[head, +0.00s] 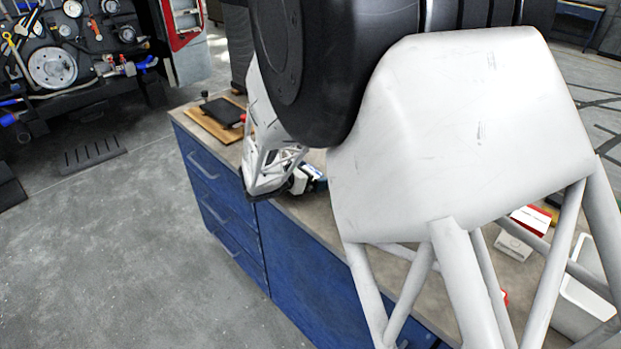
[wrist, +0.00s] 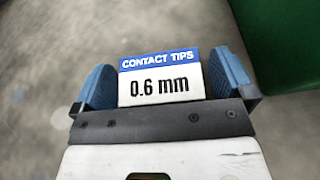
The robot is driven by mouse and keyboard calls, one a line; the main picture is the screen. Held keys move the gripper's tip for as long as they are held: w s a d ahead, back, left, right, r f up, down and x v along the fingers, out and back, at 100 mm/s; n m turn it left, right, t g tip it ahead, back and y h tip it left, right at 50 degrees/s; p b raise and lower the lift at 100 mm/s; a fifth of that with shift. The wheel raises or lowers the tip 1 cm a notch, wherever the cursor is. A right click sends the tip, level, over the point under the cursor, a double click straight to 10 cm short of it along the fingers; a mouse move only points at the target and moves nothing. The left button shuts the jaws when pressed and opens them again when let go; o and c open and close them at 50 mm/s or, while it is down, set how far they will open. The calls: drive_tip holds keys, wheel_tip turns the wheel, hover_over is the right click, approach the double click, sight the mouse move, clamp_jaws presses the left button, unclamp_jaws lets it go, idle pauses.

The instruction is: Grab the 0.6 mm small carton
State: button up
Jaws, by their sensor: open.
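The small carton (wrist: 160,78) is white with a blue band, and reads "CONTACT TIPS" and "0.6 mm" in the wrist view. It stands between the two blue finger pads of my gripper (wrist: 163,88), its printed face toward the camera. The gripper is open around it. The pads are very close to the carton's sides, and I cannot tell whether they touch it. The dark bar of the gripper hides the carton's lower edge. In the head view my arm covers much of the bench, and I cannot make out the carton there.
The blue workbench (head: 330,272) has a grey top. A wooden board (head: 205,122) with a black item lies at its far end. A red and white box (head: 527,222) and a white tray (head: 585,275) are at the right. A green surface (wrist: 278,40) borders the wrist view.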

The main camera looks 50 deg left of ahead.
sight(311, 172)
idle(0.5)
drive_tip(key=c, duration=0.9)
drive_tip(key=shift+c, duration=0.3)
drive_tip(key=shift+r, duration=0.15)
drive_tip(key=shift+r, duration=4.85)
